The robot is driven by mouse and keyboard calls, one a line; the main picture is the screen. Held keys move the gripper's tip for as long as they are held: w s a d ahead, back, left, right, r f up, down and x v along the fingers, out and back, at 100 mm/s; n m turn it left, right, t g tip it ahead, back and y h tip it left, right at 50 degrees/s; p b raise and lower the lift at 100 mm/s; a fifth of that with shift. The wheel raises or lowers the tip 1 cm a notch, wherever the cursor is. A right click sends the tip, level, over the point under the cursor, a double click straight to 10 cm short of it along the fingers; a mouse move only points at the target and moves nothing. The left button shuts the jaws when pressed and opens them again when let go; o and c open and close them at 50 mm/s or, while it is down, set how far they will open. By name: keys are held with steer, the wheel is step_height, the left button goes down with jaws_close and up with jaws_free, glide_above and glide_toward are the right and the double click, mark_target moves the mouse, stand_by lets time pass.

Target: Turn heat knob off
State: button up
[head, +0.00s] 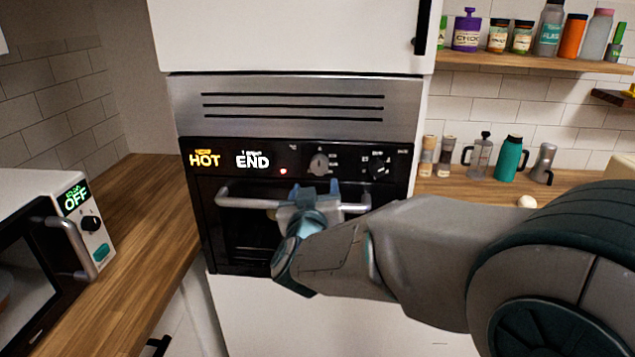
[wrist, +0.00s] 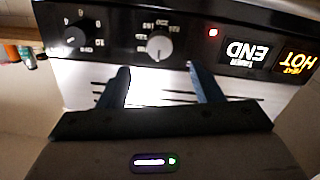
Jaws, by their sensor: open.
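The oven's control panel carries two knobs. A silver knob (head: 319,164) has numbers round it in the wrist view (wrist: 158,44), which look like temperatures. My gripper (head: 308,192) is open and empty, in front of the oven and just below the silver knob. In the upside-down wrist view its fingers (wrist: 160,72) are spread, with the silver knob beyond the gap, apparently untouched. The lit display (head: 230,160) reads HOT and END, with a red light beside it.
The oven's handle bar (head: 248,202) runs behind my gripper, below the panel. A microwave (head: 50,235) reading OFF stands on the wooden counter (head: 150,215) at left. Several bottles, including a teal one (head: 508,158), stand on the right counter beneath a shelf (head: 540,62).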

steer(key=shift+s+a, duration=0.1)
steer(key=shift+s, duration=2.25)
steer(key=s+d+f+m+g, duration=0.1)
steer(key=s+d+f+g, duration=0.5)
steer(key=s+d, duration=0.3)
steer(key=s+d+f+m+g, duration=0.1)
steer(key=s+d+f+g, duration=0.6)
steer(key=s+d+g, duration=0.2)
steer(key=shift+s+d+y, duration=0.3)
steer(key=shift+s+d, duration=0.1)
steer(key=shift+s, duration=0.75)
steer(key=shift+f, duration=0.1)
